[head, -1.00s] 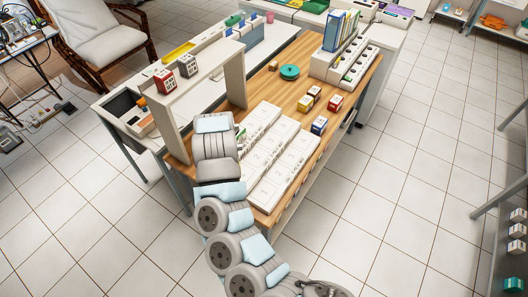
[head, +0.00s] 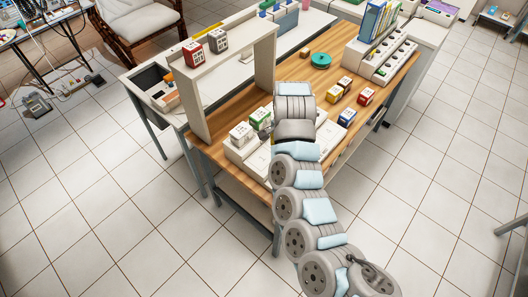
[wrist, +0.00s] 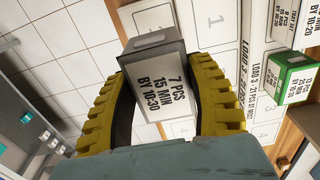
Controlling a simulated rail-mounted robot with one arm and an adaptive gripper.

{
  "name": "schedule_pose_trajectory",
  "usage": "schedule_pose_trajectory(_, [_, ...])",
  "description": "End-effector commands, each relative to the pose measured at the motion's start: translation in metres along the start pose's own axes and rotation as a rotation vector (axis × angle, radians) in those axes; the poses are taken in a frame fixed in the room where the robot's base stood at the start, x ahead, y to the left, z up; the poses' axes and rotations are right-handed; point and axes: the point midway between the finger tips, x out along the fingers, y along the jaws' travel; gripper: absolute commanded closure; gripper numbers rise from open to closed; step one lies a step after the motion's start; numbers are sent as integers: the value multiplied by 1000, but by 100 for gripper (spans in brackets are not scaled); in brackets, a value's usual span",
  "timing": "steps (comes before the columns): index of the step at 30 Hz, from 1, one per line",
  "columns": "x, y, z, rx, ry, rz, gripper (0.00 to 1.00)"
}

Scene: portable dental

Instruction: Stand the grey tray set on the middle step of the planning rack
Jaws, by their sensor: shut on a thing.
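The grey tray set (wrist: 158,85) is a grey box with a white label reading "7 PCS 15 MIN BY 10:30". In the wrist view my gripper (wrist: 163,78) is shut on it, with a yellow ribbed finger on either side. The planning rack (wrist: 205,25), white with numbered places and load labels, lies behind and below the box. It also shows in the head view on the wooden table (head: 328,138), partly covered by my arm.
A green-topped box (wrist: 296,80) and a white box (head: 241,133) stand at the rack's left end in the head view. Several small coloured boxes (head: 347,117) sit on the table to the right. A tall white shelf frame (head: 268,75) rises beside the rack.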

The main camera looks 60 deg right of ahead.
Motion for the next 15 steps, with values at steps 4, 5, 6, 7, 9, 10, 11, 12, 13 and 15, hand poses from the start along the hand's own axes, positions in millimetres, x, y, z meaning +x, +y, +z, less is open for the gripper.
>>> schedule_pose_trajectory(4, [9, -17, -1, -2, 7, 2, 84])
schedule_pose_trajectory(5, [10, -20, 0, -4, 5, 1, 84])
schedule_pose_trajectory(6, [12, -24, 0, -3, 5, 1, 84])
schedule_pose_trajectory(7, [14, -27, 0, -2, 4, 1, 84])
schedule_pose_trajectory(9, [18, -33, 0, -3, 4, 2, 84])
schedule_pose_trajectory(10, [19, -36, 0, -4, 4, 2, 84])
schedule_pose_trajectory(11, [20, -39, 0, -4, 5, 2, 84])
schedule_pose_trajectory(12, [21, -42, 0, -2, 5, 2, 84])
schedule_pose_trajectory(13, [22, -46, 0, -4, 5, 2, 84])
schedule_pose_trajectory(15, [25, -52, 1, -3, 3, 1, 84])
